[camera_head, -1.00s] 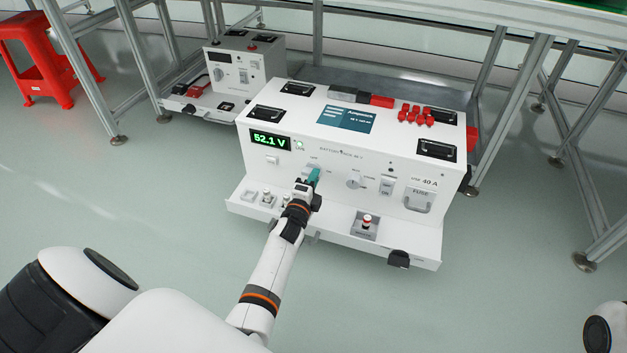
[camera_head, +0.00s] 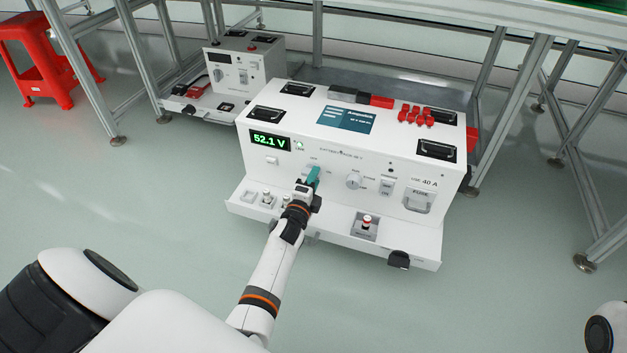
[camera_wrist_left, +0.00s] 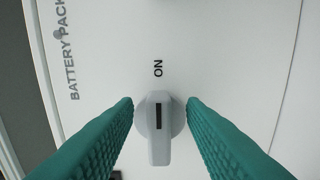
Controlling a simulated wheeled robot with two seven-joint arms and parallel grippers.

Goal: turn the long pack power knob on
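The long pack is a white box (camera_head: 290,165) with a green 52.1 V display (camera_head: 270,140). Its grey power knob (camera_wrist_left: 159,145) shows between my left fingers in the left wrist view; its dark mark lies on the end toward the ON label (camera_wrist_left: 158,68). My left gripper (camera_head: 313,176) reaches the front panel and hides that knob in the head view. Its teal fingers (camera_wrist_left: 160,122) stand apart on both sides of the knob, with narrow gaps beside its handle; contact cannot be told. My right gripper is not in view.
A second grey knob (camera_head: 353,181), a switch (camera_head: 386,186) and a fuse holder (camera_head: 419,199) sit right of my gripper. A front ledge (camera_head: 330,234) carries a red-topped button (camera_head: 367,221). A smaller white unit (camera_head: 235,70) stands behind left. Metal frame legs surround the back.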

